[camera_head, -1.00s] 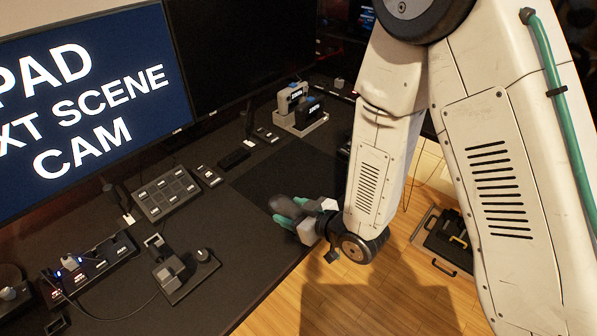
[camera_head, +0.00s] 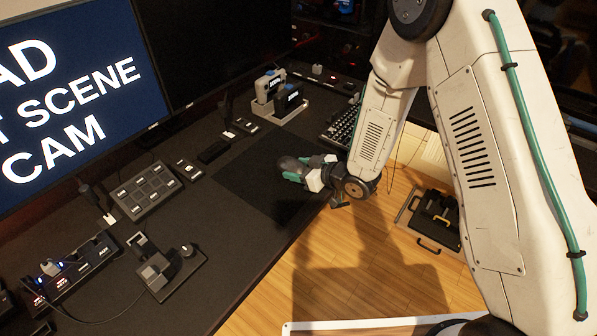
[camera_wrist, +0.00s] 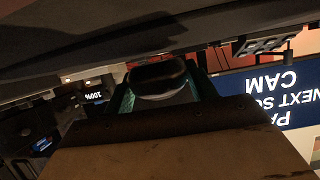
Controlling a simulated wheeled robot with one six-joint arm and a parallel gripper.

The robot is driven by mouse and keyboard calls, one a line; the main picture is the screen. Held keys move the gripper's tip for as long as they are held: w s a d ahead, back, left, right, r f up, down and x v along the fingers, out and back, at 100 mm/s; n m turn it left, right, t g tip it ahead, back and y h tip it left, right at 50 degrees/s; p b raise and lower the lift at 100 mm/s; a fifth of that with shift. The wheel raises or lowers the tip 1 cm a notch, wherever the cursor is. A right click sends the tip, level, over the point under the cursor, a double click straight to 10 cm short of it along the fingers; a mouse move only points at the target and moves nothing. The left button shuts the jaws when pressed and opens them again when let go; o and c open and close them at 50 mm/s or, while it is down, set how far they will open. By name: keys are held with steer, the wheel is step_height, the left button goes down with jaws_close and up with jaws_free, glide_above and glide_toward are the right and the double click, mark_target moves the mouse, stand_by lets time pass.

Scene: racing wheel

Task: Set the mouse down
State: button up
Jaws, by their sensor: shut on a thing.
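The dark grey mouse (camera_head: 289,163) is held between the teal fingers of my gripper (camera_head: 296,174), above the front part of the desk. In the wrist view the mouse (camera_wrist: 158,78) sits between the two teal fingers of my gripper (camera_wrist: 160,97). The gripper is shut on it. A darker square mat (camera_head: 240,180) lies on the desk under and left of the gripper. The gap between mouse and mat is hard to judge.
A keyboard (camera_head: 342,125) lies right of the mat, behind my arm. A button pad (camera_head: 145,190) and a joystick unit (camera_head: 165,268) stand to the left. A charging dock (camera_head: 281,110) stands at the back. The desk's front edge (camera_head: 262,272) drops to the wooden floor.

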steer(key=shift+f, duration=0.65)
steer(key=shift+f, duration=0.1)
steer(key=o, duration=1)
